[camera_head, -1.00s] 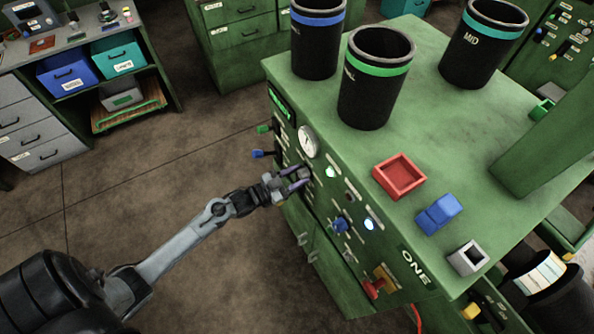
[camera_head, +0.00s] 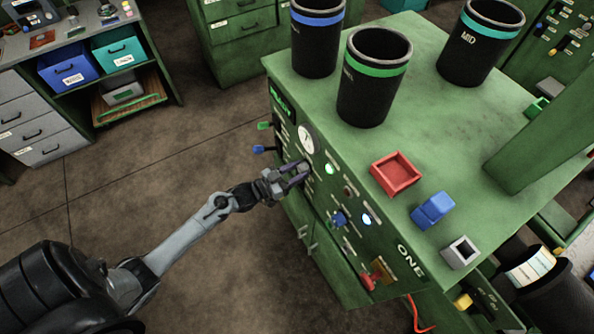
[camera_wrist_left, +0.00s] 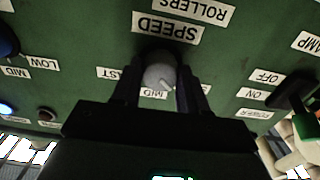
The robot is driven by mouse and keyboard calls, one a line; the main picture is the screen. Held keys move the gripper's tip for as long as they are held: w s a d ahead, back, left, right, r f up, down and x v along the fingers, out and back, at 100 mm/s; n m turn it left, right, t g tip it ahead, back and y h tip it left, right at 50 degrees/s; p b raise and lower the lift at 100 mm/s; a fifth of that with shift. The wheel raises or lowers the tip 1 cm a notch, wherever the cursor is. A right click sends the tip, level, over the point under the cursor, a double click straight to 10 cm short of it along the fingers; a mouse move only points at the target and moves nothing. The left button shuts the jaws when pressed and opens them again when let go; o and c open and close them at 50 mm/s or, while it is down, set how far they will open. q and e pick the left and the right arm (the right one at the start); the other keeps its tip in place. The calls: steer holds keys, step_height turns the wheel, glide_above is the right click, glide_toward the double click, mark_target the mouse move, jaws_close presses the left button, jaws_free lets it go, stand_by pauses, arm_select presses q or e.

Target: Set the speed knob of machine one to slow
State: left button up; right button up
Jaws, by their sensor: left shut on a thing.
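Machine one (camera_head: 403,250) is the green cabinet, with ONE on its front edge and a control panel on its front face. The grey round speed knob (camera_wrist_left: 158,72) sits below the SPEED label (camera_wrist_left: 167,29) in the left wrist view. FAST shows left of the knob and MID just below it; the pointer mark is near the MID side. Any SLOW label is not readable behind my finger. My left gripper (camera_head: 299,174) is at the panel, shut on the knob, with one finger (camera_wrist_left: 188,90) on each side. My right gripper is not in view.
Close to the gripper are blue (camera_head: 263,149) and green (camera_head: 264,126) levers, a blue knob (camera_head: 338,218) and a red handle (camera_head: 368,281). Black bins (camera_head: 374,95), a red tray (camera_head: 397,174) and a blue block (camera_head: 433,210) stand on top. The floor at left is clear.

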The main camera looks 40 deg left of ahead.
arm_select(q)
steer(key=o, duration=1)
steer(key=shift+o, duration=0.2)
steer(key=v, duration=1.1)
